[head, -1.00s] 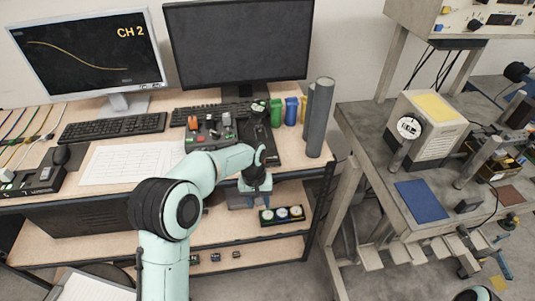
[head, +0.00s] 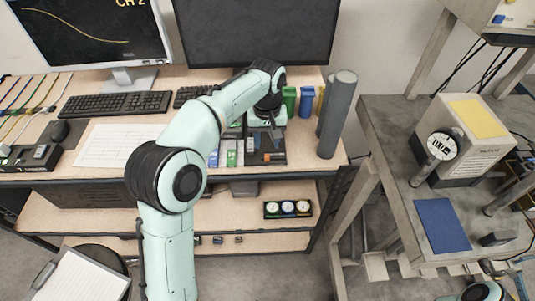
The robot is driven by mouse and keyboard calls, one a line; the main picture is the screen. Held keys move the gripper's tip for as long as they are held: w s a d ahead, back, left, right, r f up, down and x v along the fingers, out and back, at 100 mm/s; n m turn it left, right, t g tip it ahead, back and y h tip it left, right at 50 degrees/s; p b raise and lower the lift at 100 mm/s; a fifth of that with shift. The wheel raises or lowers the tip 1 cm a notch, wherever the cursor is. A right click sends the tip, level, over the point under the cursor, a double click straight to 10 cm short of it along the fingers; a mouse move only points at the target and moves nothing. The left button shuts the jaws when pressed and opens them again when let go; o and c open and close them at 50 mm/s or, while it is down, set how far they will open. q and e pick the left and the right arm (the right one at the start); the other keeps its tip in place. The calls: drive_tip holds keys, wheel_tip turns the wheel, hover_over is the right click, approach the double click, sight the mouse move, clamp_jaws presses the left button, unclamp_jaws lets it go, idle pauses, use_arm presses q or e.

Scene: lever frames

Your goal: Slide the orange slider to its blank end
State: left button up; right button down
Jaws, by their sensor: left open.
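My left arm reaches up over the desk. Its open gripper (head: 273,133) points down over the right part of a dark control panel (head: 270,158) and looks empty. My forearm and wrist cover much of the panel. Along its front, blue, green and white pieces (head: 231,157) show beside the forearm. Whether the fingertips touch anything is too small to tell. A bit of my right arm shows at the lower right edge, but its gripper does not.
Green and blue containers (head: 307,105) and tall grey cylinders (head: 338,115) stand right of the panel. A keyboard (head: 113,104) and paper sheets (head: 115,145) lie to the left. Monitors (head: 255,30) stand behind. A tray of round dials (head: 288,209) sits on the lower shelf.

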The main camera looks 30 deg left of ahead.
sight(267, 155)
use_arm(q)
wheel_tip(267, 155, down, 6)
drive_tip(key=shift+f+b, duration=0.1)
drive_tip(key=shift+b, duration=0.3)
